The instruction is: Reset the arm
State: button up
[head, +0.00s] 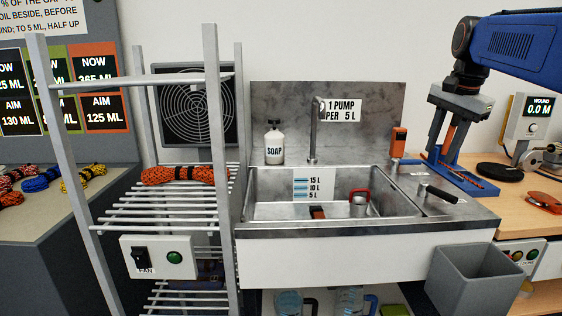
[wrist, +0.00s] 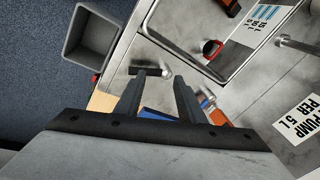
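My gripper (head: 449,146) hangs from my blue arm at the upper right in the head view. It is above the right end of the sink counter, in front of a blue stand (head: 465,178). In the wrist view my gripper (wrist: 161,78) has its two dark fingers apart, with nothing seen between them. Part of a blue thing shows beyond the fingers. I cannot tell the exact height of the fingertips above the counter.
The steel sink (head: 275,212) holds a red-handled cup (head: 359,206). A soap bottle (head: 274,145) and tap (head: 315,130) stand behind it. A rack (head: 222,130) with an orange rope coil (head: 180,174) is left. A grey bin (head: 470,280) hangs front right.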

jog(key=s+a+f+n, duration=0.3)
jog(key=s+f+n, duration=0.1)
jog(key=s+f, duration=0.5)
jog(key=s+a+f+n+t, duration=0.1)
jog(key=s+a+f+n, duration=0.3)
jog(key=s+f, duration=0.5)
jog(key=s+a+f+n+t, duration=0.1)
jog(key=s+a+f+n, duration=0.3)
jog(key=s+f, duration=0.5)
jog(key=shift+f+n, duration=0.3)
jog(key=shift+f, duration=0.2)
